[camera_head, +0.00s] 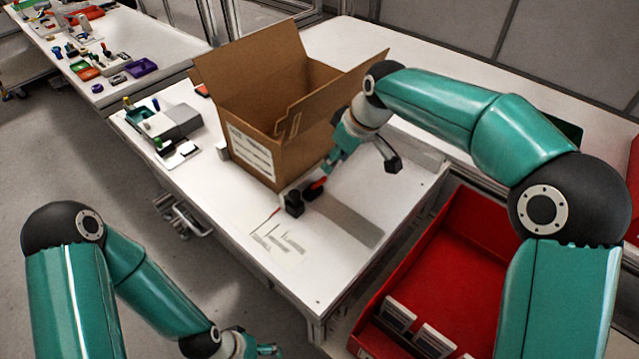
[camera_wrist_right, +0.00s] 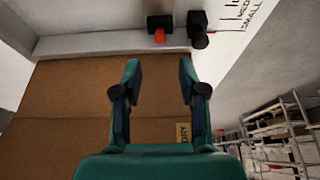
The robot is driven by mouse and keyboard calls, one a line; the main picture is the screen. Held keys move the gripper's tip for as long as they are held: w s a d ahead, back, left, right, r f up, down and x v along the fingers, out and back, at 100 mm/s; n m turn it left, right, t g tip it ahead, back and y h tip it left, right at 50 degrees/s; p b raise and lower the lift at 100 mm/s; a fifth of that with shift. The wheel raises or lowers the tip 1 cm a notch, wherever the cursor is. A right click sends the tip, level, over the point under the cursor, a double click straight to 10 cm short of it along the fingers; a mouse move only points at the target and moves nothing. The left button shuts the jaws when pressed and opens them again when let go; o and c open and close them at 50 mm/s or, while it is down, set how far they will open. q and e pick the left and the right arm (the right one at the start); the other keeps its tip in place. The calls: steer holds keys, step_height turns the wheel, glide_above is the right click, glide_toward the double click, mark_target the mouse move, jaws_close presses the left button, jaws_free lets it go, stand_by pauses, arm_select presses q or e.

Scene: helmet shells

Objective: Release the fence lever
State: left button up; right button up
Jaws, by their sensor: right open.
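A small black fitting with a red lever (camera_head: 314,188) stands on the white table in front of the open cardboard box (camera_head: 262,160). In the right wrist view the red part (camera_wrist_right: 159,36) shows beyond the fingertips, with a black knob (camera_wrist_right: 197,31) to its right. My right gripper (camera_head: 358,164) is open and empty beside the box's right side, above and behind the lever. In its wrist view the two fingers (camera_wrist_right: 160,72) are spread apart, not touching the lever. My left gripper (camera_head: 264,349) shows only partly at the bottom edge; its jaws are unclear.
The white table (camera_head: 330,250) has printed markings near its front corner. A grey device with small parts (camera_head: 170,125) stands left of the box. A red bin (camera_head: 450,270) holding pale boxes lies at the lower right. Another table with parts (camera_head: 90,60) is at upper left.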

mark_target(320, 184)
steer(key=p+x, duration=0.1)
steer(key=x, duration=1.2)
steer(key=shift+c, duration=0.4)
jaws_close()
